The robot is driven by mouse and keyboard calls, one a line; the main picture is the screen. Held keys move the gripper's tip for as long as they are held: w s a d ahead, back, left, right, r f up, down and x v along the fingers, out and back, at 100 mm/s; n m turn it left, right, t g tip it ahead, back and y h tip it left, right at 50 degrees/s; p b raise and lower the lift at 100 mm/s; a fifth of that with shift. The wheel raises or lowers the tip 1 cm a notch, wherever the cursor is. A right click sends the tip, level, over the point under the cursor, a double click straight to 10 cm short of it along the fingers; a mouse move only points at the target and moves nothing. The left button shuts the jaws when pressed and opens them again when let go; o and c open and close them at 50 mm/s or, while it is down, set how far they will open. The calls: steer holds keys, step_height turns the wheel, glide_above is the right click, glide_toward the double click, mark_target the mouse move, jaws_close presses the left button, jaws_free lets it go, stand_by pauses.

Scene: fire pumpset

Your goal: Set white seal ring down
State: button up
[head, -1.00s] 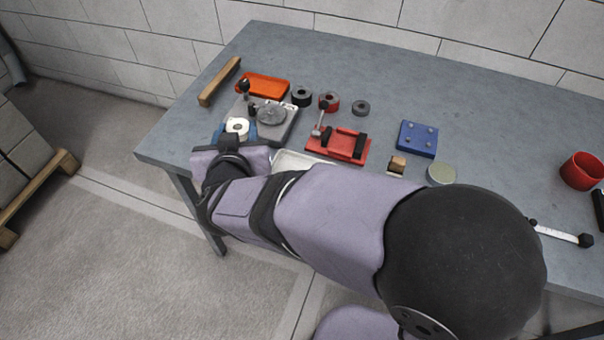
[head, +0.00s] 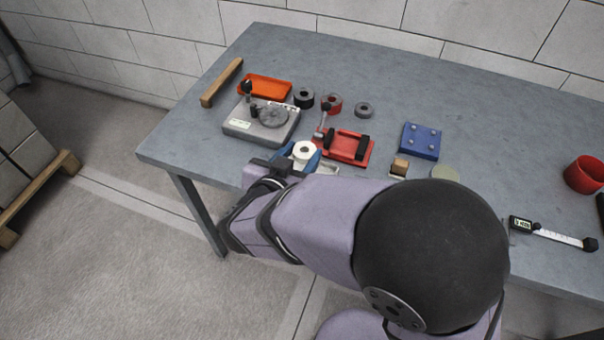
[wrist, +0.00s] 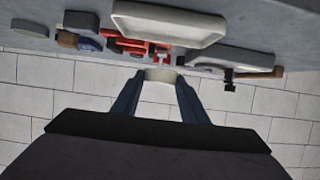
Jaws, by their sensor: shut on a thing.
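The white seal ring (head: 303,151) is held between the blue fingers of my gripper (head: 303,155), its hole facing up in the head view. In the wrist view the ring (wrist: 160,75) sits between the two fingertips (wrist: 160,80). My gripper is shut on it. In the head view the ring overlaps the pale tray (head: 328,170), which my gripper and arm mostly hide. In the wrist view the tray (wrist: 168,22) shows apart from the ring. I cannot tell the ring's exact height.
A grey plate with a round disc (head: 270,118) stands left of the ring, and a red fixture (head: 345,147) stands right. Behind are an orange tray (head: 265,86), a black ring (head: 304,97), a red ring (head: 331,103) and a grey ring (head: 364,110). A blue block (head: 420,140) lies further right.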

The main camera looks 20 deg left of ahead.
steer(key=shift+f+b, duration=0.55)
steer(key=shift+f, duration=2.9)
steer(key=shift+f, duration=0.1)
steer(key=o, duration=1.1)
steer(key=shift+s, duration=0.1)
steer(key=shift+s+r, duration=0.3)
steer(key=p+v, duration=0.1)
steer(key=v, duration=1)
steer(key=shift+s, duration=0.1)
